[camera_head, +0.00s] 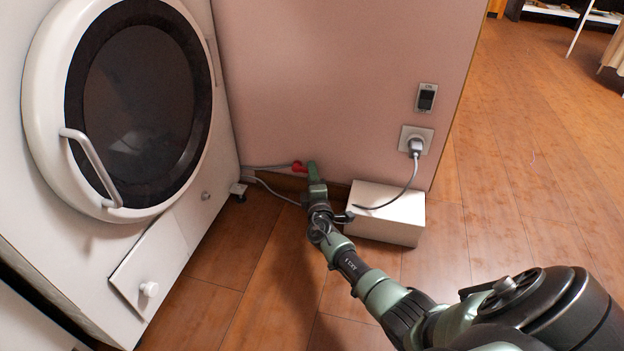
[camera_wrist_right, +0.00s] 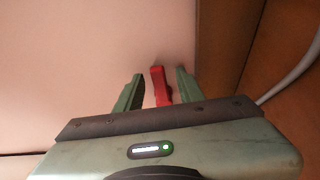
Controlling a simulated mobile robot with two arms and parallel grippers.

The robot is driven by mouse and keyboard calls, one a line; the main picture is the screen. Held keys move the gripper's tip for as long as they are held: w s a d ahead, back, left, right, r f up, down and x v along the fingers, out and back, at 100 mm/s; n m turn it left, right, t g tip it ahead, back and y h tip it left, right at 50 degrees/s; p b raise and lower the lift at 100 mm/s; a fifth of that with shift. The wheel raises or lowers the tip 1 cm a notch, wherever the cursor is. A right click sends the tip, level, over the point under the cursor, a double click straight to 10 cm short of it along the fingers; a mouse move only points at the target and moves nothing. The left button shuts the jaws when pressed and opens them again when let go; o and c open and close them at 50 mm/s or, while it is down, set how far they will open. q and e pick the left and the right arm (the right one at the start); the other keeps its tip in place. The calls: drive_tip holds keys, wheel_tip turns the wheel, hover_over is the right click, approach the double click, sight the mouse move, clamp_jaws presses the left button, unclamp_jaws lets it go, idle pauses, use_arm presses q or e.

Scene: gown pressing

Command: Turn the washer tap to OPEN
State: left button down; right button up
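The washer tap's red handle (camera_head: 299,167) is low on the pink wall, to the right of the washer. My right gripper (camera_head: 312,172) is at the tap, its arm coming in from the lower right. In the right wrist view the red handle (camera_wrist_right: 160,86) stands between the two green fingers of the right gripper (camera_wrist_right: 158,92). The fingers are apart, with visible gaps on both sides of the handle. The tap's body and any OPEN marking cannot be made out. My left gripper is not in view.
The white washer (camera_head: 190,215) with its round door stands at the left. A white box (camera_head: 390,214) sits on the floor right of my gripper. A plugged-in cord (camera_head: 408,178) hangs from a wall socket (camera_head: 416,138). A grey hose (camera_head: 265,167) runs along the wall.

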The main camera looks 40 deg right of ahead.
drive_tip(key=shift+w, duration=0.1)
clamp_jaws()
idle(1.4)
